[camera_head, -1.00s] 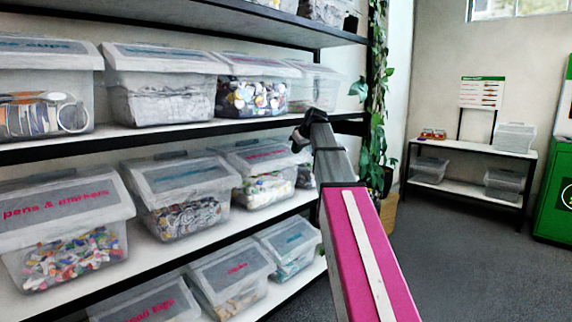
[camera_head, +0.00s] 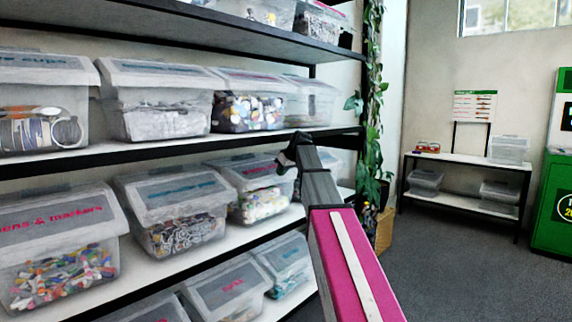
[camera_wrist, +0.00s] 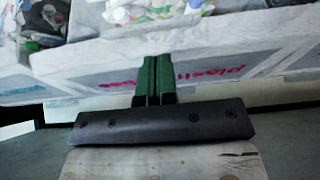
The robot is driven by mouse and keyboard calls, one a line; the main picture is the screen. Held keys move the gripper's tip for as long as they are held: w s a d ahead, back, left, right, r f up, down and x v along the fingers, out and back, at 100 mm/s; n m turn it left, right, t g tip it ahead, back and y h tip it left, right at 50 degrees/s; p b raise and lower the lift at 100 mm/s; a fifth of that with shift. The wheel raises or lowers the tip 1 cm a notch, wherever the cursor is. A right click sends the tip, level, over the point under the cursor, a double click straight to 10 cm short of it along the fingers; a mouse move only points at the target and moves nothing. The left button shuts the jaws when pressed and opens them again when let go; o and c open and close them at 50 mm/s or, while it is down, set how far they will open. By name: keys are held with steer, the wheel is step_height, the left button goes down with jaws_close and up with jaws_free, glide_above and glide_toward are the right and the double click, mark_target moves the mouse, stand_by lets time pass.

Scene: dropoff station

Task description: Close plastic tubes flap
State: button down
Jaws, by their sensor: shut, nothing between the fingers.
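My gripper (camera_wrist: 155,62) shows in the wrist view with its green fingers together and nothing between them. The fingers lie over the lid of a clear bin with an upside-down pink label that reads "plastic"; the rest is hidden. This plastic tubes flap (camera_wrist: 205,72) looks to lie down on the bin, but I cannot tell if it is fully shut or if the fingers touch it. In the head view my gripper (camera_head: 284,161) is dark and small at the middle shelf, by a pink-labelled bin (camera_head: 262,203) that may be the same one.
More lidded bins stand close by, such as pens and markers (camera_head: 58,250) and a blue-labelled bin (camera_head: 178,205). The upper shelf edge (camera_head: 200,143) runs just above my gripper. A plant (camera_head: 372,170) hangs at the shelf's right end. Open floor (camera_head: 460,270) lies to the right.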

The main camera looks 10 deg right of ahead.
mark_target(280, 181)
steer(key=shift+s+d+f, duration=0.1)
steer(key=shift+s+f, duration=0.05)
steer(key=shift+f, duration=0.7)
steer(key=shift+s+d+f, duration=0.1)
steer(key=shift+f, duration=0.7)
steer(key=shift+w+a+f, duration=0.15)
steer(key=shift+f, duration=0.65)
steer(key=shift+w+a+f, duration=0.1)
steer(key=shift+w+f, duration=0.05)
steer(key=shift+f, duration=0.6)
steer(key=shift+r, duration=0.1)
